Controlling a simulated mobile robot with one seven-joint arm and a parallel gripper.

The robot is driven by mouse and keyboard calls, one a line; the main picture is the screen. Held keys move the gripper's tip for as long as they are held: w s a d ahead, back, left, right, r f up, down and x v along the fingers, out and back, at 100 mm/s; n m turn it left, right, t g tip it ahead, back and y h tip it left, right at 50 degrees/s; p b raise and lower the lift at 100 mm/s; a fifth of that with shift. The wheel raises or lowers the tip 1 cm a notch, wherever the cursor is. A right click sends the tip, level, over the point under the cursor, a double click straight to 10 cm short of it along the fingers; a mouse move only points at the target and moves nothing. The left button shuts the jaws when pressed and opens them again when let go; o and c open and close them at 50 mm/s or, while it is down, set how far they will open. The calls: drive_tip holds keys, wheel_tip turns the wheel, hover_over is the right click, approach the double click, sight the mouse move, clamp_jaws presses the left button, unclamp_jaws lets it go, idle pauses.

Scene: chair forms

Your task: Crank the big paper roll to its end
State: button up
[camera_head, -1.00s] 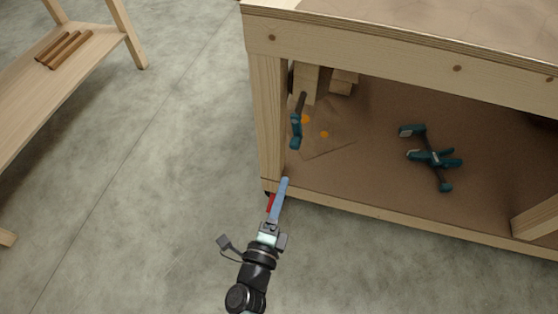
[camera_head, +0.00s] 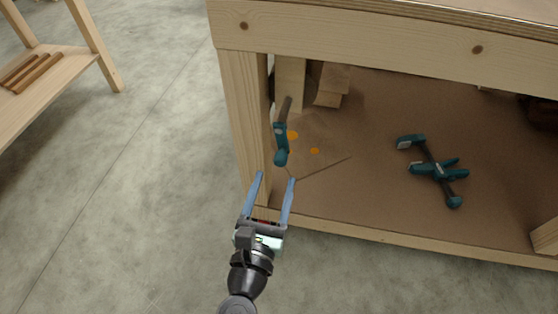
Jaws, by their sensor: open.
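My gripper (camera_head: 277,178) is open and empty, with two blue fingers spread apart. It is low in the picture, in front of the workbench's near left leg and lower shelf edge. No paper roll and no crank can be made out in this view.
The wooden workbench (camera_head: 360,47) fills the upper right. Its lower shelf (camera_head: 350,205) holds a teal clamp (camera_head: 282,140), more teal clamps (camera_head: 436,170) and wood blocks (camera_head: 331,85). A wooden rack (camera_head: 60,80) with brown rods (camera_head: 30,71) stands at left. Bare concrete floor (camera_head: 150,200) lies between.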

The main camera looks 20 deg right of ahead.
sight(279, 165)
drive_tip(key=x, duration=0.6)
drive_tip(key=shift+w+b, duration=0.1)
drive_tip(key=shift+b, duration=0.2)
clamp_jaws()
